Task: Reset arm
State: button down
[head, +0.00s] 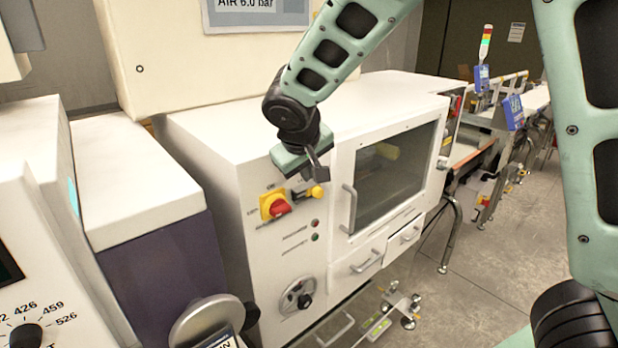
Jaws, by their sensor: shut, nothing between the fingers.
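My gripper (316,173) hangs at the end of my green arm in the head view, in front of the front panel of a white machine (245,170). Its fingers are shut with nothing between them. They are close to a yellow knob (317,192) on the panel; I cannot tell whether they touch it. A red rotary switch (280,208) on a yellow plate sits just left of and below the gripper.
The machine has a windowed door (390,170) with a handle (349,208), small drawers (366,262) and a dial (297,297). A white and purple unit (165,255) stands at left. Conveyor equipment (510,130) stands at back right. Bare floor (470,285) lies at right.

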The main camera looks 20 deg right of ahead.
jog(key=shift+v, duration=0.8)
jog(key=shift+a, duration=0.1)
